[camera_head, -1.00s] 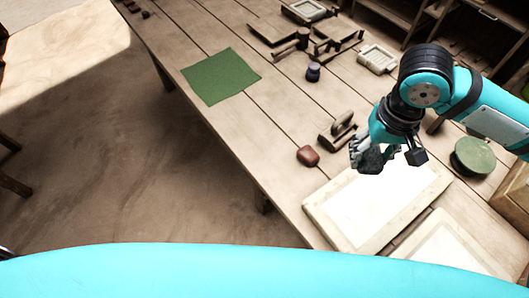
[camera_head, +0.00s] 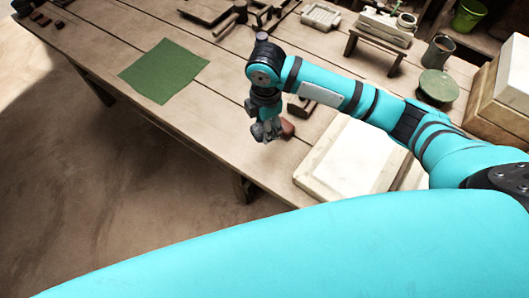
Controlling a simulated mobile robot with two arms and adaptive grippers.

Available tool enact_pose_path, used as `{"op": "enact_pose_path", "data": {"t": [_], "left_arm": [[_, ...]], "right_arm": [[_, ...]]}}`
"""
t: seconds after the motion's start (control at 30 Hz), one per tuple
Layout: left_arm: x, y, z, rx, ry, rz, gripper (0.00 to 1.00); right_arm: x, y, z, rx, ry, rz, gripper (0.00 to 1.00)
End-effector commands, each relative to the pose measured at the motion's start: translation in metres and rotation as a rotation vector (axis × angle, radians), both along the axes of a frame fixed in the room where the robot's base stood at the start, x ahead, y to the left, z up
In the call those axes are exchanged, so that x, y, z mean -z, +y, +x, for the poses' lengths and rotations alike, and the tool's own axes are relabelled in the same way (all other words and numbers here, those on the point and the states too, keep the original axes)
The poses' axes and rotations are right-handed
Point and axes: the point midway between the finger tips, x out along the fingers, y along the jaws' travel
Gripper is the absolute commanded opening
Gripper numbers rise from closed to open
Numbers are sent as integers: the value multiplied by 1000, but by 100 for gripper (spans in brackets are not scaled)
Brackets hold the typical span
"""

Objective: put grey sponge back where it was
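My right gripper (camera_head: 267,131) hangs over the front edge of the wooden table (camera_head: 222,128), just left of a small dark red object (camera_head: 287,129). Its fingers point down and look small and dark; their gap is not clear. I cannot make out a grey sponge, either in the gripper or on the table. My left gripper is not in view.
A pale slab (camera_head: 350,160) lies right of the gripper. A green cloth (camera_head: 163,70) lies to the left. A low wooden stand (camera_head: 378,45), a dark cup (camera_head: 438,51), a round green-topped object (camera_head: 438,85) and pale blocks (camera_head: 502,82) stand right.

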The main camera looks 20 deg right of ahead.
Motion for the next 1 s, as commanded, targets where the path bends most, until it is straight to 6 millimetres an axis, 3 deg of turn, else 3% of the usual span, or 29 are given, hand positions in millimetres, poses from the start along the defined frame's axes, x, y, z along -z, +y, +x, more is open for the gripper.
{"op": "enact_pose_path", "data": {"t": [0.17, 0.4, 0.8, 1.0], "left_arm": [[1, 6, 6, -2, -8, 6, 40], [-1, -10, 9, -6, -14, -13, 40], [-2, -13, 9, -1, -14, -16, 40], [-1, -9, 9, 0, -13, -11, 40]], "right_arm": [[25, 2, 0, -61, 8, -3, 21], [64, 1, 0, -60, 4, -3, 21], [105, 1, 0, -60, 2, -3, 21], [106, 1, 1, -60, 1, -2, 21]]}}
